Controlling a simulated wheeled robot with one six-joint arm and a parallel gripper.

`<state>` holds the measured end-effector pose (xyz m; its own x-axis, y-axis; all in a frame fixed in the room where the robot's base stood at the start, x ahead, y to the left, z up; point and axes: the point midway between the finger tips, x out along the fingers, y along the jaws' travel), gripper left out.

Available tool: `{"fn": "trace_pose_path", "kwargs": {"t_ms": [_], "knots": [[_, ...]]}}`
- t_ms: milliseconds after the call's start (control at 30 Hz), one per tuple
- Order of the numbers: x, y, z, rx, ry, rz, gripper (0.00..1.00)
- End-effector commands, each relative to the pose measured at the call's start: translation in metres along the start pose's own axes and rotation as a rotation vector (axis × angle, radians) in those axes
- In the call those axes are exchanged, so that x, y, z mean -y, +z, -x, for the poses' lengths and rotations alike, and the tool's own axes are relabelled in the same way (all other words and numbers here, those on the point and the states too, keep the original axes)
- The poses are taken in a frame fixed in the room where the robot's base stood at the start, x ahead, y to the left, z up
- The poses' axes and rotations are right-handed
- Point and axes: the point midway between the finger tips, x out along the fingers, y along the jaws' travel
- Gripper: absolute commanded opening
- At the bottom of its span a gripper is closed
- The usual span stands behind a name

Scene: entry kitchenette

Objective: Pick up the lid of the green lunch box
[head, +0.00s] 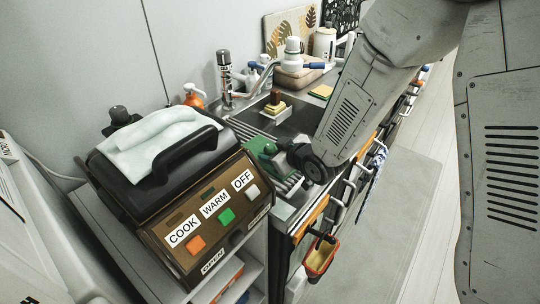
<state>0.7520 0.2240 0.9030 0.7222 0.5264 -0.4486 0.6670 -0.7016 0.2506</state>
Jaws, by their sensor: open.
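A green object (262,147), which looks like the green lunch box with its lid, sits on the metal counter by the sink, just right of the brown cooking appliance. My gripper (280,153) is at the end of my arm, right against the green object in the picture, and covers part of it. It is open. The fingertips are small and dark, and I cannot tell whether they touch the lid or are around it. The lid's edge and handle cannot be made out.
The brown cooking appliance (213,215) with a white cloth (160,145) on top stands close on the left. An orange-rimmed container (321,256) hangs at the counter front.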

Motion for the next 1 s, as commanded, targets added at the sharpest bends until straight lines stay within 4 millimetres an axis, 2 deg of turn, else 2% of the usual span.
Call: {"fn": "trace_pose_path", "kwargs": {"t_ms": [233,400,433,767,1000], "knots": [[0.0,-0.001,-0.002,-0.001,0.0,0.0,0.58],[0.0,0.0,-0.002,0.0,0.0,0.0,0.11],[0.0,0.0,-0.002,0.0,0.0,0.0,0.09],[0.0,-0.002,-0.001,-0.001,0.001,0.0,0.08],[-0.004,-0.017,0.006,-0.004,0.0,0.001,0.08]]}}
